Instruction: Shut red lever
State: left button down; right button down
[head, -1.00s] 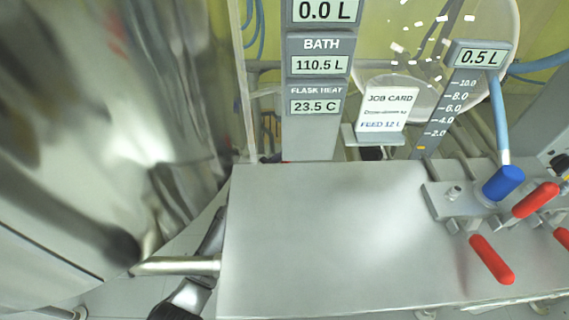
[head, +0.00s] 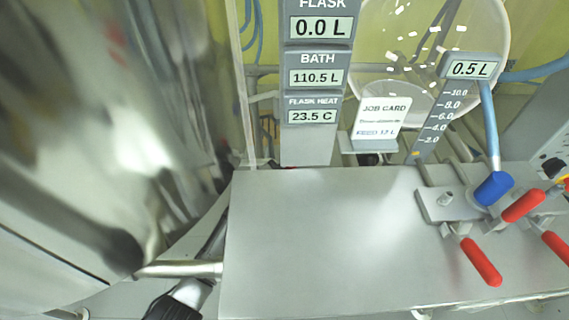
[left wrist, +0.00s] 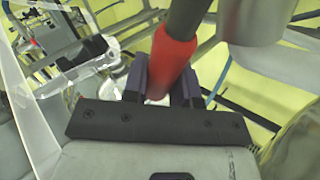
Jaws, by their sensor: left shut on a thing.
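In the left wrist view, my left gripper (left wrist: 165,76) is shut on a red lever (left wrist: 173,50). The red grip sits between the two dark fingers, and a dark rod runs up from it. Its far end is out of frame. In the head view, several red-handled levers stand at the right: one (head: 481,262) hangs at the front, one (head: 523,205) lies beside a blue knob (head: 494,188), and one (head: 556,247) is at the right edge. Neither gripper shows in the head view. I cannot tell whether the held lever is among these.
A bare grey bench top (head: 330,240) fills the middle of the head view. Behind it stand a display column (head: 313,140) reading FLASK 0.0 L, a job card (head: 380,118), a 0.5 L gauge (head: 470,68) and a round glass vessel (head: 400,40). Blurred metal covers the left.

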pick_arm(q)
jog(key=shift+d+f+m+y+p, duration=0.1)
jog(key=shift+d+m+y+p, duration=0.3)
jog(key=shift+d+p, duration=0.15)
jog(key=shift+d+f, duration=0.1)
jog(key=shift+f, duration=0.2)
jog(key=c, duration=0.9)
grip_release()
jog(key=shift+s+a+r+p, duration=0.25)
jog(key=shift+a+p, duration=0.1)
jog(key=shift+p, duration=0.2)
jog(key=p+v, duration=0.3)
jog(key=v, duration=0.3)
jog(key=shift+s+a+p, duration=0.2)
jog(key=shift+p, duration=0.1)
